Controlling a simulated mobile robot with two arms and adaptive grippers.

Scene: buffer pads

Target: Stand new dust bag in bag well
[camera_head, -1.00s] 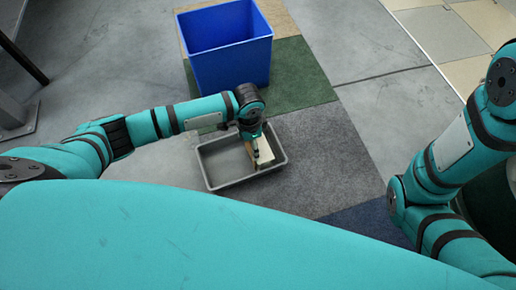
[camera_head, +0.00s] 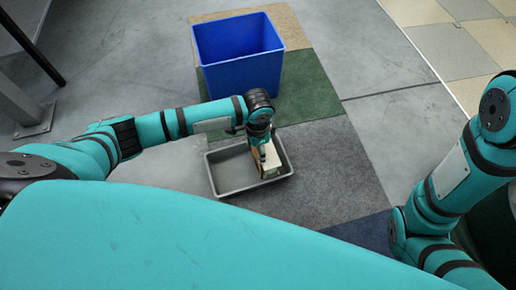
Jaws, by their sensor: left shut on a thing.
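The dust bag (camera_head: 270,170) is a small boxy piece with tan and pale sides. It stands roughly upright in the right half of a shallow grey tray (camera_head: 222,192), which looks like the bag well. My left gripper (camera_head: 263,153) comes down from above and is shut on the top of the bag. The gripper and wrist hide part of the bag and the tray's back rim. I cannot tell whether the bag's bottom touches the tray floor. My right arm shows at the right edge, but its gripper is out of view.
A blue open bin (camera_head: 240,72) stands behind the tray on green and tan carpet squares. The tray lies on grey carpet (camera_head: 335,180), with clear floor to its right.

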